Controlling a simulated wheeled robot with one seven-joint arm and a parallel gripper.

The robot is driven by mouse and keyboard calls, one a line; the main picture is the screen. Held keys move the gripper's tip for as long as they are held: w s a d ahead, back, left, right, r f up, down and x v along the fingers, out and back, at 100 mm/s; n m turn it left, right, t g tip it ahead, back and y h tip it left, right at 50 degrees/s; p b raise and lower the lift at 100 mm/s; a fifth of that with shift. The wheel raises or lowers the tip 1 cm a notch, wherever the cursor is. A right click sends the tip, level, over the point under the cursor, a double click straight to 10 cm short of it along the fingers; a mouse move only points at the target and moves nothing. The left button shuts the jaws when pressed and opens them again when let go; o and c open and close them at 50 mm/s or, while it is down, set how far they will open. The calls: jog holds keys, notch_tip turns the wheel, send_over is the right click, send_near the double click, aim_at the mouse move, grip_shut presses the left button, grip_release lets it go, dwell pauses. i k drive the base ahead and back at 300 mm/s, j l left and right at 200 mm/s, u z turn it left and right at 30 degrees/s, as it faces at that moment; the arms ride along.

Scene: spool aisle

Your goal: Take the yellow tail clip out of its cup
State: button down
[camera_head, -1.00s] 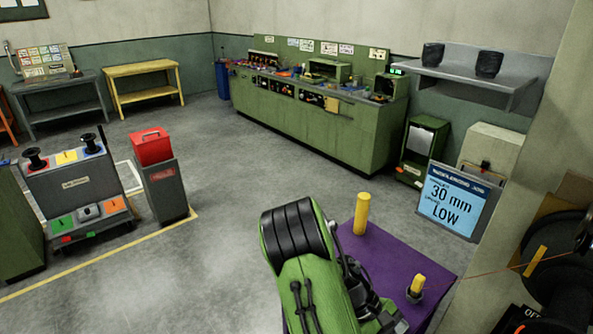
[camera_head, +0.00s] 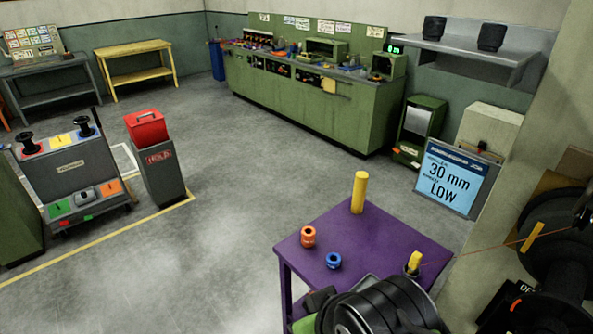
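The yellow tail clip (camera_head: 415,260) stands upright in a small dark cup (camera_head: 411,272) near the right edge of the purple table (camera_head: 385,238). Only its upper part shows above the rim. My arm's black, rounded joint fills the bottom of the picture, in front of the table and just below the cup. No gripper fingers can be made out, so whether they are open or shut is not shown.
A yellow post (camera_head: 359,192) stands at the table's back corner. A thin orange line runs from near the clip toward the dark spool machine (camera_head: 562,245). A sign (camera_head: 449,180) stands behind.

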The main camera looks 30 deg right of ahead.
aim_at(415, 259)
jog(key=z, duration=1.75)
jog(key=i+j, duration=0.1)
jog(key=j, duration=0.25)
jog(key=i+j+u, duration=0.1)
jog(key=j, duration=0.25)
jog(key=i+j, duration=0.15)
jog(key=j, duration=0.2)
jog(key=i+j+u, duration=0.1)
jog(key=j, duration=0.25)
